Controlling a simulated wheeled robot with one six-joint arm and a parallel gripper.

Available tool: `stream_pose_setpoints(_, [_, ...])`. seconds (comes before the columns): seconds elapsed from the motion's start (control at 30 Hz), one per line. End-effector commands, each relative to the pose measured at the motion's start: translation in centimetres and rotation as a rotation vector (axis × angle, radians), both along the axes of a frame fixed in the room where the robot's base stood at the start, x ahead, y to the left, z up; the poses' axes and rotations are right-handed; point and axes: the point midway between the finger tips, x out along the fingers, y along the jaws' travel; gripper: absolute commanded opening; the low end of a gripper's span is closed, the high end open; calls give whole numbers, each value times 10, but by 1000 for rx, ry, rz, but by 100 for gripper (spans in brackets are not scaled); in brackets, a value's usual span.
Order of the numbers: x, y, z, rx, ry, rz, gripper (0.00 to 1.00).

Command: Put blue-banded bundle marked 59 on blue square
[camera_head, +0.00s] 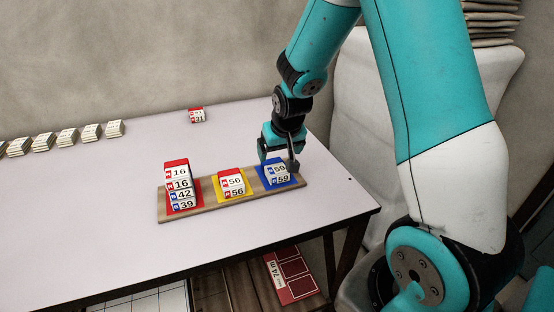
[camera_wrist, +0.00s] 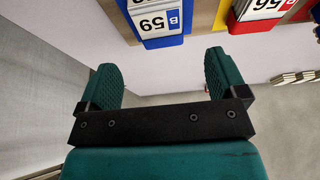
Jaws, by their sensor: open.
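The blue-banded bundle marked 59 (camera_head: 279,170) lies on the blue square (camera_head: 294,183) at the right end of a wooden board. In the wrist view the 59 bundle (camera_wrist: 152,20) and the blue square's edge (camera_wrist: 164,43) show at the top. My gripper (camera_head: 278,157) is open and empty, just behind the bundle in the head view. In the wrist view my gripper's fingers (camera_wrist: 163,70) stand wide apart with nothing between them, clear of the bundle.
A red-banded 56 bundle (camera_head: 232,183) lies on the yellow square (camera_head: 218,188). Another red-banded bundle (camera_head: 196,115) is farther back. Several bundles (camera_head: 68,136) line the table's back left. The table's left front is clear.

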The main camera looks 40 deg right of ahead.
Motion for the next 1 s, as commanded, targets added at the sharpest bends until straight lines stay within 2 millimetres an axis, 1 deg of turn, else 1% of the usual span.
stream_pose_setpoints(0.03, [-4, 1, 11, -1, -4, 0, 91])
stream_pose_setpoints(0.1, [-8, 2, 21, -1, -2, 0, 91])
stream_pose_setpoints(0.27, [-14, 7, 35, 3, 1, 7, 91])
stream_pose_setpoints(0.33, [-20, 22, 44, 22, 5, 42, 91])
stream_pose_setpoints(0.37, [-24, 34, 51, 37, 8, 71, 91])
stream_pose_setpoints(0.47, [-53, 92, 79, 108, 39, 226, 91])
stream_pose_setpoints(0.5, [-72, 119, 91, 141, 58, 310, 91])
stream_pose_setpoints(0.57, [-105, 156, 108, 184, 92, 443, 91])
stream_pose_setpoints(0.6, [-129, 176, 118, 207, 115, 532, 91])
stream_pose_setpoints(0.67, [-165, 200, 130, 234, 149, 657, 91])
stream_pose_setpoints(0.7, [-187, 211, 137, 245, 169, 732, 91])
stream_pose_setpoints(0.8, [-229, 227, 146, 261, 211, 871, 91])
stream_pose_setpoints(0.83, [-237, 230, 148, 263, 219, 899, 91])
stream_pose_setpoints(0.9, [-249, 233, 150, 266, 231, 940, 91])
stream_pose_setpoints(1.0, [-254, 233, 151, 267, 238, 953, 91])
